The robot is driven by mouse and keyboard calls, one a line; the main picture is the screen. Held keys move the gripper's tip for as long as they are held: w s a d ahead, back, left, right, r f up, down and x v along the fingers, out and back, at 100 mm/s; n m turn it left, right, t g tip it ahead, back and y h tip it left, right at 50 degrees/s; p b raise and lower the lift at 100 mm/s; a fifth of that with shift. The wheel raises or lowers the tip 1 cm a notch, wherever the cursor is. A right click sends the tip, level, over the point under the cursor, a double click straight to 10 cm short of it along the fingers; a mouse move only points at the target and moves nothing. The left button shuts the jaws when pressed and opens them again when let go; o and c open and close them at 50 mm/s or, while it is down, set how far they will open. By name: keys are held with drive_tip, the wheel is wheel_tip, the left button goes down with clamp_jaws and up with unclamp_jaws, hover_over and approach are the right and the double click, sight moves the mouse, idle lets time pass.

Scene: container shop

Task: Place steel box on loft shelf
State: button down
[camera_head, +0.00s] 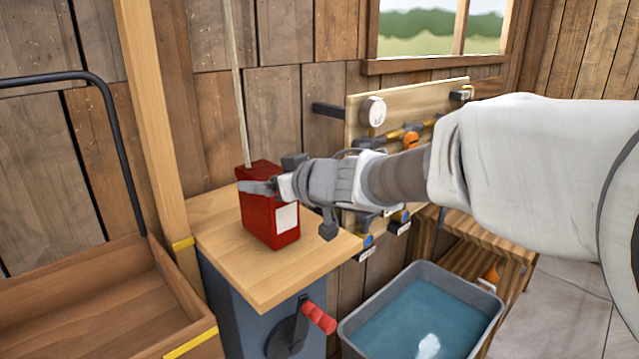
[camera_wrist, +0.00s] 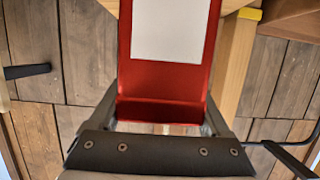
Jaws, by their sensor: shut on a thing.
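The steel box appears to be the red box (camera_head: 262,222) with a white label, upright at the wooden top (camera_head: 225,210) of a blue-grey stand. I cannot tell whether its base touches the wood. My gripper (camera_head: 268,187) reaches in from the right and is shut on the upper part of the box. In the wrist view, the red box (camera_wrist: 163,78) fills the space between the fingers of my gripper (camera_wrist: 162,125), label facing up the picture. I cannot make out which surface is the loft shelf.
A crank with a red handle (camera_head: 318,317) juts from the stand. A pale rod or cord (camera_head: 238,85) rises by the box. A wooden cart (camera_head: 90,300) stands left, a water-filled grey tub (camera_head: 492,318) at lower right. A gauge board (camera_head: 362,140) hangs behind my arm.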

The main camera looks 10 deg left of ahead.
unclamp_jaws()
drive_tip(key=shift+f, duration=0.1)
